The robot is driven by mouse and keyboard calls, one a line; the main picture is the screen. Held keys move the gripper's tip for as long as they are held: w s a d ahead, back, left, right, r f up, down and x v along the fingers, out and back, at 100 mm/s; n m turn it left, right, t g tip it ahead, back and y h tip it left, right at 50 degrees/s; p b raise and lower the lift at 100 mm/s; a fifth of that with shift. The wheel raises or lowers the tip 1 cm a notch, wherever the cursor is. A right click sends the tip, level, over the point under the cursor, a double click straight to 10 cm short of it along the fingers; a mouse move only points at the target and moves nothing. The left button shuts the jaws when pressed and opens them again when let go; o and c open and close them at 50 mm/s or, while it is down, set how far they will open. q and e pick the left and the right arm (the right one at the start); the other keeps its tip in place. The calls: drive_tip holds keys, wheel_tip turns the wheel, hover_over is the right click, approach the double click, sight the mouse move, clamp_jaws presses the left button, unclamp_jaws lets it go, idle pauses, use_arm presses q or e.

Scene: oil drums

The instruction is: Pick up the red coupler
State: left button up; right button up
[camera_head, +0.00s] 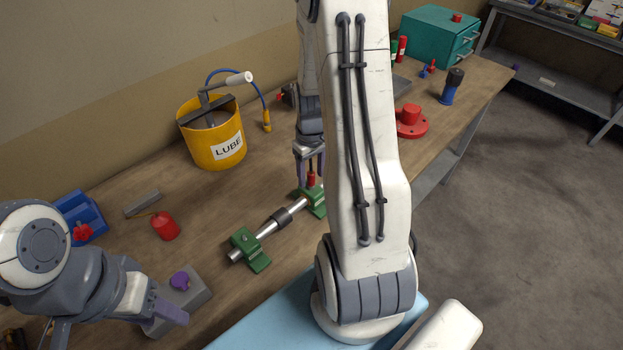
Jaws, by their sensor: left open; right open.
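A small upright red piece (311,179), which may be the red coupler, shows between the fingers of my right gripper (309,169). That gripper points down, open, at the far end of a steel shaft (292,208) resting on green blocks (250,250). I cannot tell whether the fingers touch the red piece. Other red things are a round flanged part (411,122) at the right and a small can (165,226) at the left. My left gripper (168,310) is open at the lower left, by a grey block (203,296) with a purple knob (180,281).
A yellow LUBE bucket (212,138) with a hose stands at the back of the wooden bench (205,198). A blue vise (82,214) is at the left. A blue-black bottle (452,87) and a teal drawer box (439,38) are at the right. My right arm hides the bench's middle.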

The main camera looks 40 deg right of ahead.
clamp_jaws()
drive_tip(key=shift+r, duration=0.15)
